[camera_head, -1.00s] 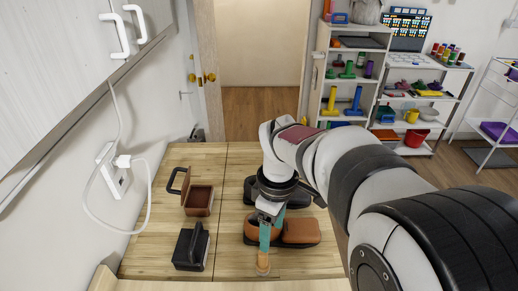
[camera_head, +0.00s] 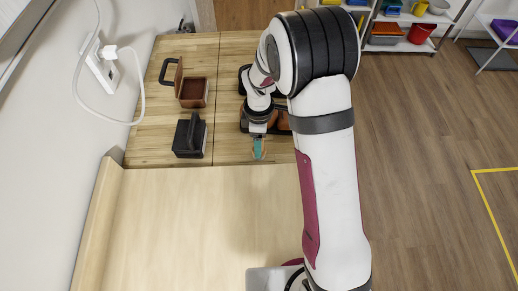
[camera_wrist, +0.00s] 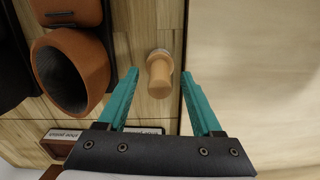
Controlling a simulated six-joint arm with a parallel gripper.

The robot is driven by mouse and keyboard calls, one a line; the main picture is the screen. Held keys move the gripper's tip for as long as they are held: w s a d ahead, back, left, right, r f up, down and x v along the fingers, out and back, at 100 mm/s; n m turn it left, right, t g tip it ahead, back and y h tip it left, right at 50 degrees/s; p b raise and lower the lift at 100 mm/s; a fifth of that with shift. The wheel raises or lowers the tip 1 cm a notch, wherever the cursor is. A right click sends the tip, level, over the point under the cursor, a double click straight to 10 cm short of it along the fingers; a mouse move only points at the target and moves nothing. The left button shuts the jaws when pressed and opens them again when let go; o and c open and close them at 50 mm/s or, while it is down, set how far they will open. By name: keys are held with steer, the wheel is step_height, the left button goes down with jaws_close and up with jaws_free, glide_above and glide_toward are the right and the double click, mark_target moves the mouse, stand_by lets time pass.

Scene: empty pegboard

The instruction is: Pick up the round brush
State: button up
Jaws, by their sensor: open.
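The round brush (camera_wrist: 159,73), a small tan wooden piece with a rounded end, stands on the wooden board in the wrist view. It lies beyond and between my gripper's two teal fingers. My gripper (camera_wrist: 160,95) is open, with nothing between its fingertips that I can see touching them. In the head view my gripper (camera_head: 258,148) points down at the near edge of the board, and its fingers mostly hide the brush there.
Close to the left of the brush is a brown leather-like item (camera_wrist: 75,72) with a round opening. A black block with a handle (camera_head: 190,137) and an open brown box (camera_head: 194,92) stand on the board's left. A pale bare surface (camera_head: 200,220) lies in front.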

steer(key=shift+f, duration=0.55)
jaws_close()
step_height(320, 180, up, 4)
steer(key=shift+w+r, duration=0.1)
steer(key=shift+r, duration=0.1)
steer(key=s+d+r, duration=0.4)
steer(key=d+r, duration=0.2)
steer(key=d, duration=0.5)
steer(key=shift+r, duration=0.35)
